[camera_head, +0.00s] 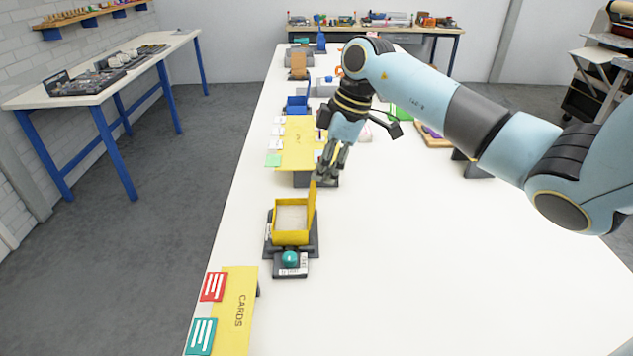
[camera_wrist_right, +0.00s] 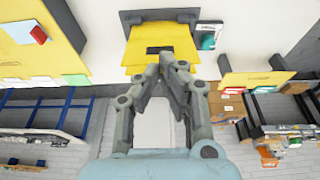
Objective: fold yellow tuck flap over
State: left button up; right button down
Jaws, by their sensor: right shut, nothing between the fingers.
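A small open yellow box (camera_head: 291,237) sits in a black holder (camera_head: 268,247) on the white table, with a pale inside. Its yellow tuck flap (camera_head: 312,205) stands upright along the box's right side. My right gripper (camera_head: 322,176) is shut and empty, its fingertips at the flap's top edge; I cannot tell whether they touch it. In the right wrist view the shut fingers (camera_wrist_right: 172,62) lie over the yellow flap panel (camera_wrist_right: 160,38), which has a dark slot. My left gripper is not in view.
A yellow CARDS board (camera_head: 239,310) with red and teal cards lies at the near left. The table right of the box is clear.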

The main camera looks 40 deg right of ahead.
dwell(0.4)
jog(key=shift+w+a, duration=0.15)
jog(key=shift+a, duration=0.1)
jog(key=shift+w, duration=0.1)
dwell(0.3)
